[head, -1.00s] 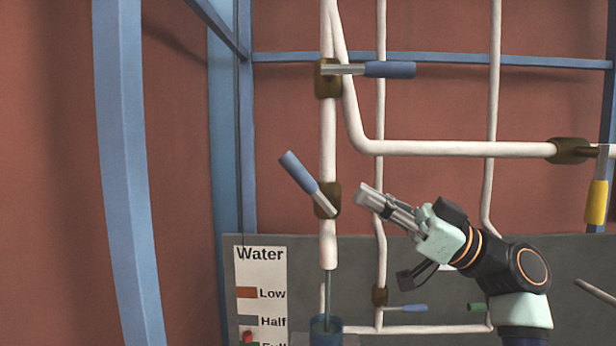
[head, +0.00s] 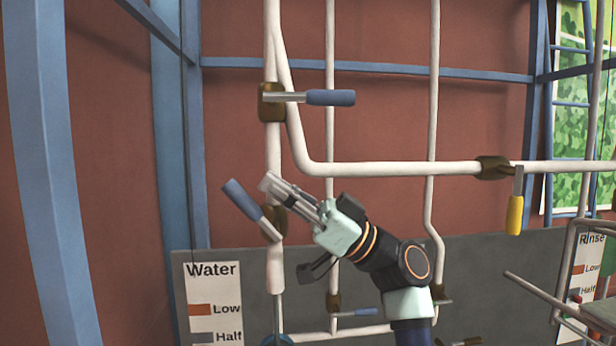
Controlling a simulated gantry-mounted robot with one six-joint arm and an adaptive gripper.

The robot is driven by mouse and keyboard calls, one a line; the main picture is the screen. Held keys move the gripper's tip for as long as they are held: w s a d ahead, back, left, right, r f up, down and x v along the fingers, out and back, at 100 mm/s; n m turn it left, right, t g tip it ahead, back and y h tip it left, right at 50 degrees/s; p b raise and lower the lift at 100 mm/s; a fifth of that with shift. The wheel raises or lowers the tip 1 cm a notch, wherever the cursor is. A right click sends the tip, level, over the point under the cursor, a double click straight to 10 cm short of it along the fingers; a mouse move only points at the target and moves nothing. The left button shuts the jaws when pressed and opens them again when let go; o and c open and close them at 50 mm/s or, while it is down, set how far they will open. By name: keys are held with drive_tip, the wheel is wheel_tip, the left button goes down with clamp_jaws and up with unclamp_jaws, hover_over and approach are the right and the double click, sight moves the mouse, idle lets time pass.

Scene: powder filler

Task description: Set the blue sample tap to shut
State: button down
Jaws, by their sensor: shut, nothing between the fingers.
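A tap with a blue handle (head: 243,200) sits low on the left white pipe. Its handle slants up and left from the brown valve body (head: 280,222), neither along nor square across the pipe. Below it, a thin stream (head: 277,312) runs from the pipe's open end toward a blue vessel (head: 279,340), cut off by the bottom edge. My gripper (head: 268,183) is shut and empty. In the picture its fingertips overlap the pipe just above the valve, right of the handle's blue grip. I cannot tell whether they touch anything.
Another blue-handled tap (head: 330,97) lies horizontal higher on this pipe. A small blue handle (head: 355,312) is lower down, and a yellow handle (head: 515,214) hangs at right. The Water sign (head: 212,300) is at lower left; blue frame posts stand farther left.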

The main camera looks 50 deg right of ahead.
drive_tip(key=shift+w+a+f, duration=0.35)
drive_tip(key=shift+w+f, duration=0.2)
drive_tip(key=shift+w, duration=0.05)
